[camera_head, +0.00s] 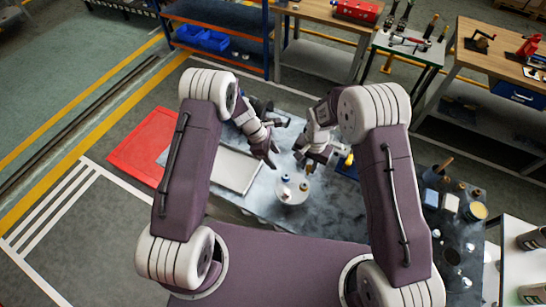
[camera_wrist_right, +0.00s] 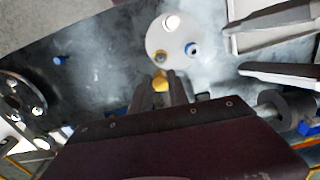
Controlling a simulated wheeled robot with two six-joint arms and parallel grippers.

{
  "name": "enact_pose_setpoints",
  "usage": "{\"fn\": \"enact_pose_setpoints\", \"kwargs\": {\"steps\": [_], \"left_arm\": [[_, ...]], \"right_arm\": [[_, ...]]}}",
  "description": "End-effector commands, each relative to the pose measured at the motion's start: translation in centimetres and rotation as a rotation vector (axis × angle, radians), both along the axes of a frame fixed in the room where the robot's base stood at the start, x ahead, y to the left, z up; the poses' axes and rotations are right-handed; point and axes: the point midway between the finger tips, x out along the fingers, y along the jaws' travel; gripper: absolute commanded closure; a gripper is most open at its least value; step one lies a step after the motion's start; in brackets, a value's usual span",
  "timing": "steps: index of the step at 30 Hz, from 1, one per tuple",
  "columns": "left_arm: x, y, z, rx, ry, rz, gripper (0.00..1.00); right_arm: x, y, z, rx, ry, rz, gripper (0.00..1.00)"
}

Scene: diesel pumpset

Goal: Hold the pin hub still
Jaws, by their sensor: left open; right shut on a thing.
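A dark round flange with bright pins around it, which looks like the pin hub (camera_wrist_right: 20,108), lies at the left edge of the right wrist view, partly cut off. I cannot pick it out in the head view, where my right arm covers part of the bench. My right gripper (camera_head: 308,166) is shut on a small yellow piece (camera_wrist_right: 161,82) close to the white round dish (camera_head: 292,189). The fingers also show in the wrist view (camera_wrist_right: 166,88). My left gripper (camera_head: 272,158) is open and empty, left of the dish. It is apart from the flange.
The dish holds a few small parts, one blue-ringed (camera_wrist_right: 193,50). A pale tray (camera_head: 236,168) and a red mat (camera_head: 142,147) lie to the left.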

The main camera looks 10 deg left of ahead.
Motion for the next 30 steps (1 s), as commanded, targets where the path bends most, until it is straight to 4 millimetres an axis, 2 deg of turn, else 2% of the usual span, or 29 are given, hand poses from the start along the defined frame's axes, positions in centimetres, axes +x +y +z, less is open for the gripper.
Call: {"fn": "enact_pose_setpoints", "kwargs": {"steps": [5,8,15,21,25,30], "left_arm": [[-0.3,-0.1,-0.6,0.001,0.008,-0.002,0.47],[-0.3,-0.6,-1.7,0.002,0.009,-0.005,0.47],[-0.3,-2.6,-6.8,0.003,0.009,-0.005,0.47],[-0.2,-4.0,-10.1,0.002,0.008,-0.005,0.47],[-0.2,-4.4,-11.1,0.002,0.006,-0.005,0.47],[-0.2,-4.6,-11.4,0.002,0.006,-0.004,0.47]], "right_arm": [[0.0,0.0,0.0,0.000,0.000,0.000,1.00],[0.0,0.0,0.0,0.000,0.000,0.000,1.00],[0.0,0.0,0.0,0.000,0.000,0.000,1.00],[0.0,0.0,0.0,0.000,0.000,0.000,1.00],[0.0,0.0,0.0,0.000,0.000,0.000,1.00],[0.0,0.0,0.0,0.000,0.000,0.000,1.00]]}}
